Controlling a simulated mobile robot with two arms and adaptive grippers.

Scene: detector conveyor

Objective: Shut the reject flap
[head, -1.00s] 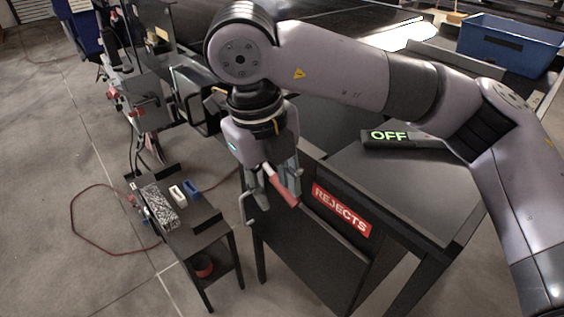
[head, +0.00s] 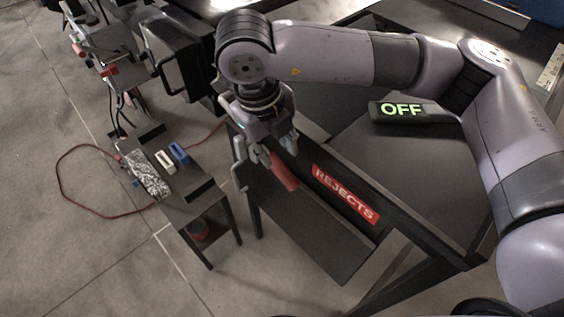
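The reject flap is a dark panel (head: 305,228) on the front of the dark bin, below the red REJECTS label (head: 345,193). It stands tilted outward, with a dark gap between it and the labelled front. A red handle (head: 285,173) lies near the flap's upper left end. My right gripper (head: 265,158) points down over that end. Its grey fingers look spread apart, with the red handle between or just in front of them; contact cannot be told. My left gripper is out of view.
A black unit reading OFF (head: 410,111) lies on the bin top. A red cable (head: 62,190) loops on the floor. Floor is clear in front.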

